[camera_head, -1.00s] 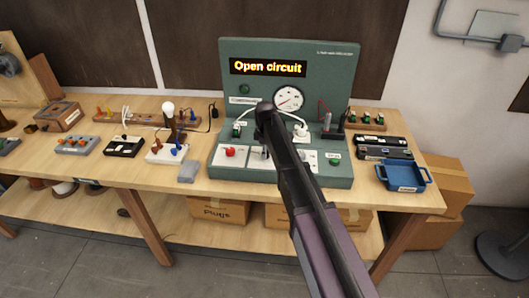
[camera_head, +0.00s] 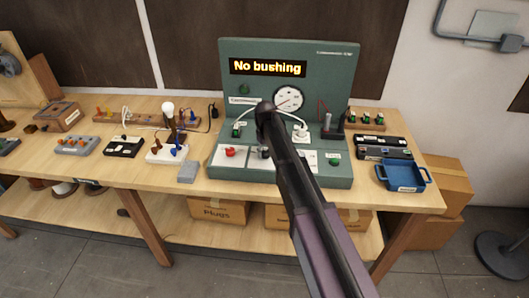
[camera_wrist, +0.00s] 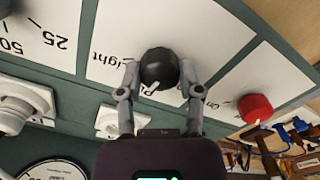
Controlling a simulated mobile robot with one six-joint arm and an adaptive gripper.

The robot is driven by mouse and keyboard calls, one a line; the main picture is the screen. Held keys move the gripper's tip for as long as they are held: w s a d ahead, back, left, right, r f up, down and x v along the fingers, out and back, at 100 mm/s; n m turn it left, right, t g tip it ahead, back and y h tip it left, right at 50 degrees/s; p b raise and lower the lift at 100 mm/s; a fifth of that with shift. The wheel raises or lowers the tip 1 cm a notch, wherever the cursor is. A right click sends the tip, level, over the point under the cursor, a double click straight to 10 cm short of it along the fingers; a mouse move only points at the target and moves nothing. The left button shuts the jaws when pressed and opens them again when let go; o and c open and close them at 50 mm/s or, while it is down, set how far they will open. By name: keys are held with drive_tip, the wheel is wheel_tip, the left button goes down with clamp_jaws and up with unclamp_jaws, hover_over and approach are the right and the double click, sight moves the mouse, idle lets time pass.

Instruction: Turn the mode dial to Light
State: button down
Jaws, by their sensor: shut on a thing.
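The mode dial (camera_wrist: 158,66) is a black round knob on a white panel (camera_wrist: 105,28) in the wrist view. Its white pointer faces down and slightly left in that view, toward a partly covered label starting "Pl". In the head view my gripper (camera_head: 265,143) and arm cover most of the dial. The console's display (camera_head: 267,68) reads "No bushing".
A red knob (camera_wrist: 255,107) sits to the right of the dial in the wrist view. A white socket (camera_wrist: 22,105) is at the left. In the head view, a blue tray (camera_head: 403,176) stands right of the green console (camera_head: 340,70), and a lamp bulb (camera_head: 168,108) stands left.

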drive_tip(key=m, duration=0.5)
drive_tip(key=shift+s+m, duration=0.15)
drive_tip(key=shift+m, duration=0.15)
drive_tip(key=m, duration=0.4)
drive_tip(key=shift+m, duration=0.4)
drive_tip(key=shift+c, duration=1.3)
unclamp_jaws()
drive_tip(key=shift+r, duration=0.15)
